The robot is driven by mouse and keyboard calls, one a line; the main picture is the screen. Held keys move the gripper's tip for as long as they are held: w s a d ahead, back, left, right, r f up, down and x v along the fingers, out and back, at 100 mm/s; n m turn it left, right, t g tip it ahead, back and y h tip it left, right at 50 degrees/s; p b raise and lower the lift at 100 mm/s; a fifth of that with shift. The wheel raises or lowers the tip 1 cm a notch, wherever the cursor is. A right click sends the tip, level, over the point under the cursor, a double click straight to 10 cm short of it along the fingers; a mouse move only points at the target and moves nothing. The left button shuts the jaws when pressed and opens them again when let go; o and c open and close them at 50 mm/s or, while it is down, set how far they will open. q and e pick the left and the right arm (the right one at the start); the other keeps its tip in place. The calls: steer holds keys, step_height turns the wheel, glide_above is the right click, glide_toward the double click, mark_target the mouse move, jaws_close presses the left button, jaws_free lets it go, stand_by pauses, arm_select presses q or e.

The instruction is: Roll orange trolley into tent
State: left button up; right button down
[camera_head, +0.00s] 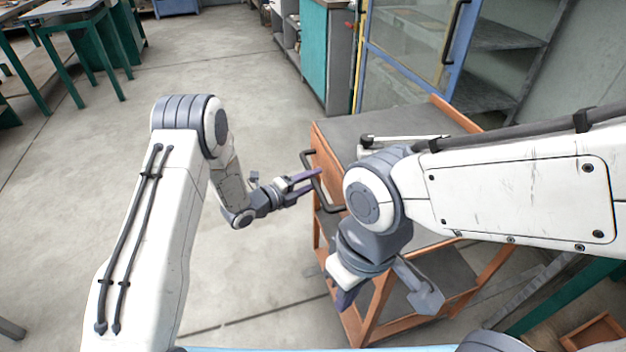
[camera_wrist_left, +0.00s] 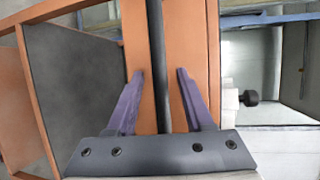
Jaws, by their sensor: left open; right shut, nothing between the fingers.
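The orange trolley (camera_head: 326,162) has an orange frame, a grey top, lower shelves and a dark bar handle (camera_head: 314,188) on its left side. My left gripper (camera_head: 309,180) is open at this handle. In the left wrist view the dark handle bar (camera_wrist_left: 158,70) runs between the two spread purple fingers (camera_wrist_left: 160,95), with gaps to both sides. The trolley's orange frame (camera_wrist_left: 135,40) lies behind them. My right gripper (camera_head: 344,298) is shut and empty, low in front of the trolley. My right arm hides part of the trolley. I cannot make out a tent.
A blue-framed glass door (camera_head: 410,50) and grey shelves stand behind the trolley. A teal cabinet (camera_head: 328,55) is at the back. Green-legged tables (camera_head: 85,25) stand at the far left. An orange box (camera_head: 597,332) is at the lower right. The left floor is clear.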

arm_select(q)
steer(key=shift+w+d, duration=0.2)
jaws_close()
steer(key=shift+f, duration=0.1)
stand_by(1.3)
